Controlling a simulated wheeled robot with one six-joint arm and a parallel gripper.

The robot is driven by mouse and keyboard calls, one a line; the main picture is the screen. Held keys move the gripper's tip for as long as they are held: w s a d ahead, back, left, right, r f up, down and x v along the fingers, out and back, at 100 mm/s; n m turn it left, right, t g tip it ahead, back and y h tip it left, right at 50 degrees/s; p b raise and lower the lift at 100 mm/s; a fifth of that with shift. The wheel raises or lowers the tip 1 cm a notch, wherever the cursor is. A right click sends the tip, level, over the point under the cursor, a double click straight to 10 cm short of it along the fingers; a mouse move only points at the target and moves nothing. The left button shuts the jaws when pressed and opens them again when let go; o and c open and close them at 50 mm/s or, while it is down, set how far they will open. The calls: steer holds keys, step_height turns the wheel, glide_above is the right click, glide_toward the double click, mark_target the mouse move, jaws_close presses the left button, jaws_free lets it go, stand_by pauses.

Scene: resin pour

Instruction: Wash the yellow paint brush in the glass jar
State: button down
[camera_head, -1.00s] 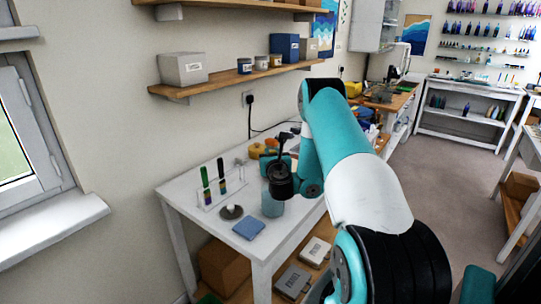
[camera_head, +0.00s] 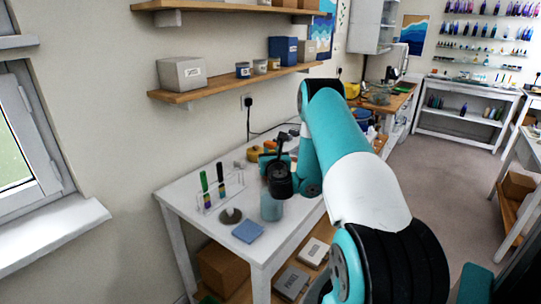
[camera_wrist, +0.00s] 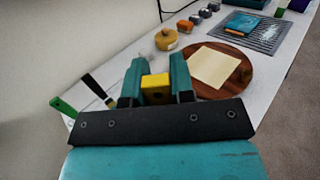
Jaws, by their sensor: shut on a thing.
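My gripper (camera_wrist: 155,76) is shut on the yellow paint brush (camera_wrist: 156,89). Only a yellow block of its handle shows between the teal fingers in the wrist view; the bristles are hidden. In the head view the glass jar (camera_head: 271,209), pale blue and see-through, stands on the white table (camera_head: 185,208). My wrist is right over the jar and overlaps its top. I cannot tell whether the brush tip is inside the jar.
A clear rack (camera_head: 207,205) with a green-handled and a black-handled brush stands left of the jar. A grey round holder (camera_head: 231,215) and a blue pad (camera_head: 248,231) lie nearby. A round wooden board (camera_wrist: 234,82) with a pale sheet and a yellow roll (camera_wrist: 166,39) are farther along.

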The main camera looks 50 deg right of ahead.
step_height(320, 180, up, 6)
steer(key=p, duration=0.6)
stand_by(0.8)
steer(key=w+a+f+n+t+y+b, duration=0.1)
steer(key=w+a+f+n+y+b, duration=0.2)
steer(key=a, duration=0.6)
steer(key=w+a+f+n+t+y+b, duration=0.1)
steer(key=w+a+f+t+y+b, duration=0.3)
steer(key=a, duration=0.6)
steer(key=s+a+f+n+y+b, duration=0.1)
steer(key=a+f+n+y+b, duration=0.1)
steer(key=a, duration=0.6)
steer(key=s+a+f+n+y+b, duration=0.2)
steer(key=a+b, duration=0.2)
steer(key=a, duration=0.4)
steer(key=shift+a+f+g+y, duration=0.25)
steer(key=shift+a+g+y, duration=0.05)
steer(key=shift+a+g, duration=0.1)
